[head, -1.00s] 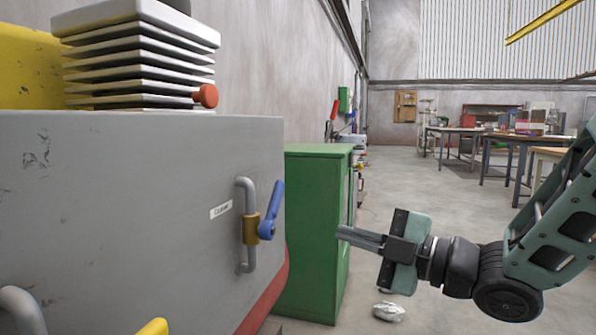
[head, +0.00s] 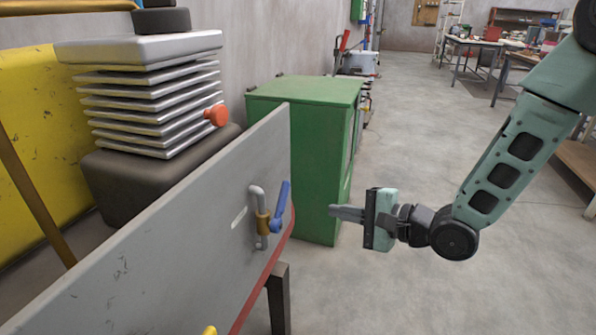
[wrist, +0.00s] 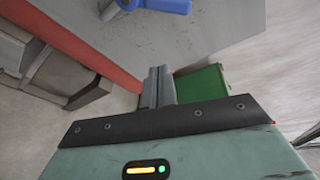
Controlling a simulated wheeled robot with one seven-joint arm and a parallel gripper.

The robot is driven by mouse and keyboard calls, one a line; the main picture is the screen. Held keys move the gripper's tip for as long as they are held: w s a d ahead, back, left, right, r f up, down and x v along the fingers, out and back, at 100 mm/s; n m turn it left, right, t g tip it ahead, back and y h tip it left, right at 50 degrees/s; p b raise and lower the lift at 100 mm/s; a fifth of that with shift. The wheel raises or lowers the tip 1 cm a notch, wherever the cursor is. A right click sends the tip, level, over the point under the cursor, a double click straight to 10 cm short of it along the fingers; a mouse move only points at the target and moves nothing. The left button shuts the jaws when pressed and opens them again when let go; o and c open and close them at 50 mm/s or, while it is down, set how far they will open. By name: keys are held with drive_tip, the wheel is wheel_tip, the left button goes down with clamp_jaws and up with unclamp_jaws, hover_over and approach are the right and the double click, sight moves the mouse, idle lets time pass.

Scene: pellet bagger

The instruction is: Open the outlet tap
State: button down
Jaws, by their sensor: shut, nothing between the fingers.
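The tap with a blue lever (head: 282,203) sits on a brass body (head: 263,224) on a grey bent pipe (head: 257,190), fixed to the grey panel (head: 150,255). The lever stands tilted, its upper end leaning up and right. My gripper (head: 333,212) is shut and empty, to the right of the lever and apart from it, its fingers pointing left. In the wrist view the shut fingers (wrist: 157,85) show at the middle, and the blue lever (wrist: 168,5) is cut off at the top edge. The label beside the pipe is too small to read.
A green cabinet (head: 300,100) stands behind the panel. A red knob (head: 216,115) sticks out by the grey bellows stack (head: 150,100). A yellow part (head: 209,330) shows at the bottom edge.

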sight(281, 206)
drive_tip(key=w+a+r+m, duration=0.1)
drive_tip(key=a+m, duration=0.3)
drive_tip(key=a, duration=0.5)
drive_tip(key=shift+w+r, duration=0.25)
drive_tip(key=shift+w, duration=0.6)
drive_tip(key=shift+r, duration=0.1)
